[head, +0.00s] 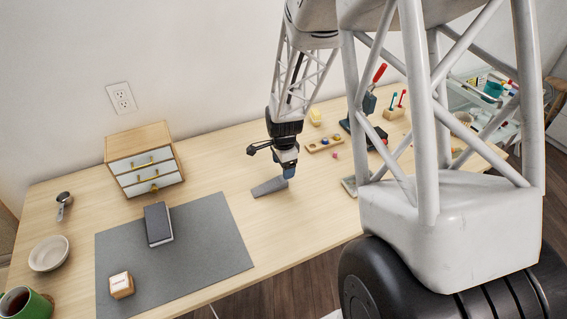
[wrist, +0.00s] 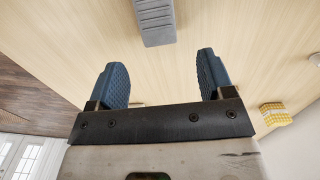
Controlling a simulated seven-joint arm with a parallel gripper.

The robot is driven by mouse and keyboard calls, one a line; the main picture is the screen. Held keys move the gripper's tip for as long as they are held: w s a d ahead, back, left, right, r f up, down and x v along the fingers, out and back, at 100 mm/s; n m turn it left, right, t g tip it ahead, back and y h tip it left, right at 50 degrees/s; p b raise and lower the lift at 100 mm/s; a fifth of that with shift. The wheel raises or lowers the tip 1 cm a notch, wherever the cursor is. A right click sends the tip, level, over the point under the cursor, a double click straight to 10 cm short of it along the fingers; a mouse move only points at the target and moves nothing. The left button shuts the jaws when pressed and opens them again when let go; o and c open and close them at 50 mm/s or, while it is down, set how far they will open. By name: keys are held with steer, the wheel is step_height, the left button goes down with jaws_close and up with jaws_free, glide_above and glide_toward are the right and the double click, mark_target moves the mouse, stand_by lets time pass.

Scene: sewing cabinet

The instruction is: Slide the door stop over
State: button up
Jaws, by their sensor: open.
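The door stop (head: 268,187) is a grey wedge lying on the wooden table, just right of the grey mat. In the wrist view the door stop (wrist: 154,22) shows at the top edge, ahead of the fingers and partly cut off by the frame. My gripper (head: 289,171) is above the right end of the door stop in the head view. In the wrist view my gripper (wrist: 158,82) has its two blue fingers spread wide, with only bare table between them. I cannot tell from the head view whether a finger touches the door stop.
A grey mat (head: 205,235) with a dark notebook (head: 158,224) and a small block (head: 121,285) lies to the left. A drawer box (head: 144,160) stands behind. A wooden tray (head: 323,144) is behind my gripper. Bare table lies in front of the door stop.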

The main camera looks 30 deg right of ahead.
mark_target(269, 186)
steer(key=shift+f, duration=3.4)
steer(key=shift+c, duration=0.4)
steer(key=c, duration=0.9)
